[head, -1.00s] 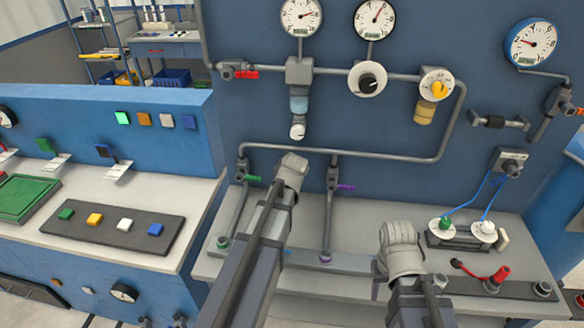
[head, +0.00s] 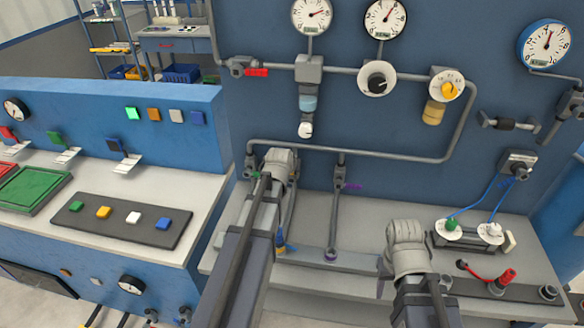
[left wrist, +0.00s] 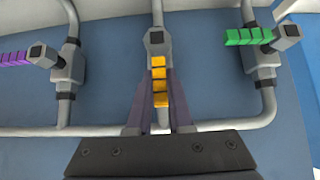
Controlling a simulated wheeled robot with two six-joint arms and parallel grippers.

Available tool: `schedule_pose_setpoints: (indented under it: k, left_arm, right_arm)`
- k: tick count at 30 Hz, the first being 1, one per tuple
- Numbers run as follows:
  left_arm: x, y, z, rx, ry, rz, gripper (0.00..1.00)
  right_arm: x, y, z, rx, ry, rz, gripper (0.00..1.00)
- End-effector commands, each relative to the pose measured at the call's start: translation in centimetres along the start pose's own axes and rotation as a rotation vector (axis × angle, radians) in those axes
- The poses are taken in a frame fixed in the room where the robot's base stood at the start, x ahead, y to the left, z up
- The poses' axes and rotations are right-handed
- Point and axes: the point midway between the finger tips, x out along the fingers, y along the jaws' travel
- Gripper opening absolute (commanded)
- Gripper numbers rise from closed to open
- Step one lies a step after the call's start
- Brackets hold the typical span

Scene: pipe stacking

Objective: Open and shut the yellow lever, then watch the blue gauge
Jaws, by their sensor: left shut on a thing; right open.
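The yellow lever (left wrist: 159,85) shows in the left wrist view, in line with its vertical pipe. The two fingers of my left gripper (left wrist: 160,108) are shut on it, one on each side. In the head view my left gripper (head: 279,165) reaches the pipework, and its own wrist and arm hide the lever. The blue gauge (head: 543,44) has a blue rim and hangs at the upper right of the wall; its needle points nearly straight up. My right gripper (head: 405,250) is open over the bench, its fingertips mostly hidden, apart from the valves.
A green lever (head: 256,174) and a purple lever (head: 351,186) flank the yellow one, both across their pipes. A red-handled valve (head: 257,72) sits higher up. White-faced dials and a horizontal pipe (head: 400,156) line the wall. A red-handled fitting (head: 507,277) stands at the bench's right.

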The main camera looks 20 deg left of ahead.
Motion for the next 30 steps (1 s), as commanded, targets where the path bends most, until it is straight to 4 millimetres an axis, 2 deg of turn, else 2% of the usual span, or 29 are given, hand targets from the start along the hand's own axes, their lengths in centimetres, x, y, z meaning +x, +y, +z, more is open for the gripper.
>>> schedule_pose_setpoints:
  k: [2,3,11,22,26,30]
  left_arm:
    - [0.0,0.0,0.2,-0.004,-0.006,0.000,0.00]
    - [0.0,0.0,0.2,-0.004,-0.006,0.000,0.21]
    - [0.0,0.0,0.1,-0.002,-0.002,-0.001,0.49]
    - [-0.6,0.0,0.0,-0.001,-0.001,-0.001,0.49]
    - [-2.0,0.0,-0.1,-0.001,-0.001,-0.001,0.49]
    - [-4.2,0.0,-0.2,-0.001,-0.001,-0.001,0.49]
  right_arm:
    - [0.0,0.0,0.0,0.000,0.000,0.000,0.50]
    - [0.0,0.0,0.0,0.000,0.000,0.000,0.50]
    - [0.0,0.0,0.0,0.000,0.000,0.000,0.50]
    - [-0.5,0.1,0.0,0.000,0.000,0.000,0.50]
    - [-1.5,0.1,0.1,0.000,0.000,0.000,0.50]
    - [-3.1,0.3,0.2,0.000,0.000,0.000,0.50]
